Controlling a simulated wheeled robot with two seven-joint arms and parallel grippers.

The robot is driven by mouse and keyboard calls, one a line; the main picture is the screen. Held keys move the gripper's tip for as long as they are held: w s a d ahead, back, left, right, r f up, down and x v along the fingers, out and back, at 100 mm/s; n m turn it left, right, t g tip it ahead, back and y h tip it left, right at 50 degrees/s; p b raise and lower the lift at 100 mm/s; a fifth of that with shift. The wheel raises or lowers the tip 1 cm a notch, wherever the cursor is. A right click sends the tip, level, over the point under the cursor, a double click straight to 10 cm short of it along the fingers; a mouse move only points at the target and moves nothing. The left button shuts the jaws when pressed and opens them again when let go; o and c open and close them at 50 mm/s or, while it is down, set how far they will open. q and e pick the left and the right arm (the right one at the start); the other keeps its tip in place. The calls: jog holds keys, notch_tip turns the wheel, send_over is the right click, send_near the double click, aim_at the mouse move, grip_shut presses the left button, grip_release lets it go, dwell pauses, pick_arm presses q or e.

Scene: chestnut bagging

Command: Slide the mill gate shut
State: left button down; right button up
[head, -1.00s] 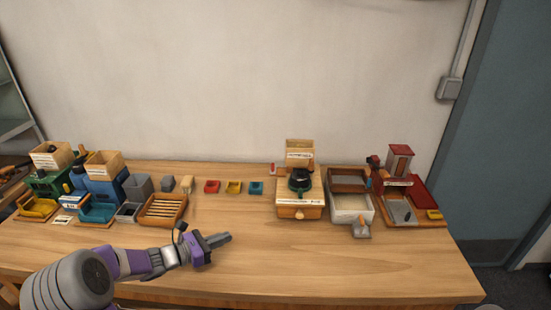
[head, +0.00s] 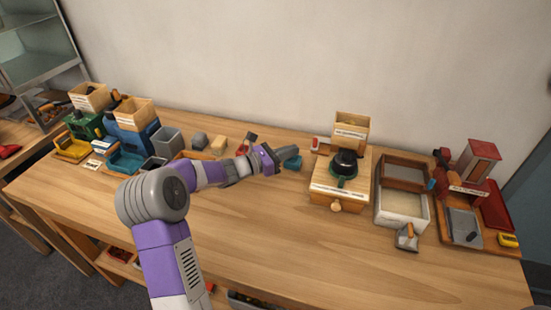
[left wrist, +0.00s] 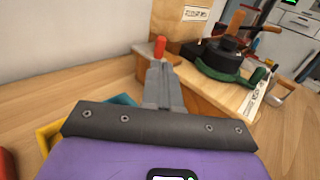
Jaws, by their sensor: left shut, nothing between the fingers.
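The mill is a wooden box (head: 325,175) with a black round top (head: 345,162), a green part around it and a front knob (head: 336,207). A labelled wooden hopper (head: 350,130) stands behind it. A small red-ended piece (head: 316,143) sits at the mill's back left; I cannot tell for sure that it is the gate's handle. My left gripper (head: 291,152) is shut and empty, left of the mill. In the left wrist view, its fingers (left wrist: 160,75) point toward the red knob (left wrist: 160,47); contact there is unclear. My right gripper is not in view.
A teal tray (head: 293,163) lies by my left gripper, partly hidden. A sieve box (head: 402,208) and a red-roofed device (head: 480,160) stand right of the mill. Green and blue machines (head: 130,140) stand at left. The table's front middle (head: 270,240) is clear.

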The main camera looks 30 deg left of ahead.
pick_arm(q)
jog(key=shift+b+x, duration=0.5)
jog(key=shift+x, duration=2.3)
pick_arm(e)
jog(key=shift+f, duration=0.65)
pick_arm(q)
jog(key=d, duration=0.1)
jog(key=d+b, duration=0.1)
jog(key=d, duration=0.1)
jog(key=shift+w+d, duration=0.1)
jog(key=shift+w, duration=0.2)
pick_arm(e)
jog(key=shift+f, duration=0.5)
pick_arm(q)
jog(key=p, duration=0.2)
send_near(315, 148)
jog(key=s+a+r, duration=0.1)
jog(key=s+r, duration=0.1)
jog(key=s, duration=0.3)
jog(key=shift+s+a, duration=0.3)
jog(key=shift+a, duration=0.1)
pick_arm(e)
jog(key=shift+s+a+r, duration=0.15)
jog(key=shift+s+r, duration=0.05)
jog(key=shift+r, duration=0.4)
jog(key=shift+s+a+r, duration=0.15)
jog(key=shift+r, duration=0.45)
